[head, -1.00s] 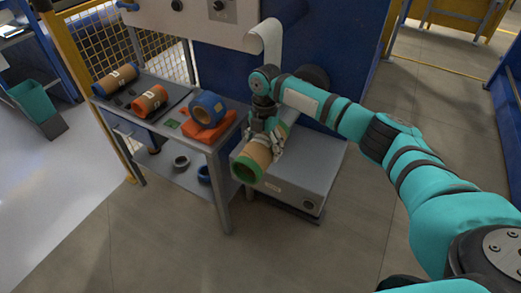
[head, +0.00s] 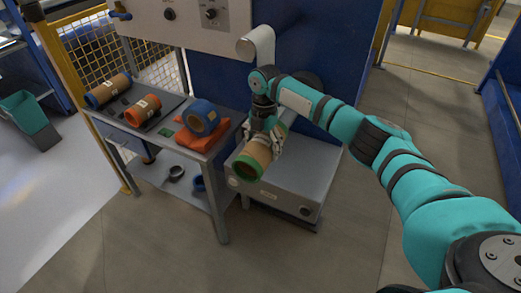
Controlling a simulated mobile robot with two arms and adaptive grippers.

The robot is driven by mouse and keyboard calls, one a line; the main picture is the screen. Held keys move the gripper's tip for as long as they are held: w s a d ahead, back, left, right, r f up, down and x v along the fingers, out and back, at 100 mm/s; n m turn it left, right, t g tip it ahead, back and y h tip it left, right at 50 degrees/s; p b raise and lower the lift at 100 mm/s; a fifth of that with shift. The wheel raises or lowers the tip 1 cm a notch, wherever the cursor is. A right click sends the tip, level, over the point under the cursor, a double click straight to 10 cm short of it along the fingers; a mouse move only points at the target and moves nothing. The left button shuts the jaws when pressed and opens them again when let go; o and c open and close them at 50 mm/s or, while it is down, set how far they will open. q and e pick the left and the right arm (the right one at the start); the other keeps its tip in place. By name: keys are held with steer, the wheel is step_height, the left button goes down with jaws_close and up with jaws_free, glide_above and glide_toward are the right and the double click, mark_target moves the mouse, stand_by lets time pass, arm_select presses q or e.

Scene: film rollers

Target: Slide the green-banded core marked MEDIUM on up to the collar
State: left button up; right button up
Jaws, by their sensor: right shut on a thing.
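The green-banded core (head: 254,158) is a brown tube with a green band at each end. Its near open end faces down and left, toward me. My right gripper (head: 264,138) is shut on it from above, around its middle to far part. The core is over the front left of a grey box; I cannot tell whether it touches it. The MEDIUM mark is not readable. A pale spindle (head: 259,43) sticks out of the machine above, with its round end toward me and no core on it. I cannot make out the collar. My left gripper is not in view.
The grey box (head: 295,180) stands beside the bench, before the blue machine (head: 215,68).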

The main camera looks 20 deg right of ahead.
steer(key=shift+w+d+b, duration=0.5)
steer(key=shift+w+d, duration=0.25)
steer(key=shift+d, duration=0.2)
steer(key=shift+w+d+f+b, duration=0.1)
steer(key=shift+w+d+b, duration=0.7)
steer(key=shift+d+b, duration=0.25)
steer(key=shift+w+d+b, duration=0.25)
steer(key=shift+d+b, duration=0.05)
steer(key=shift+d, duration=0.05)
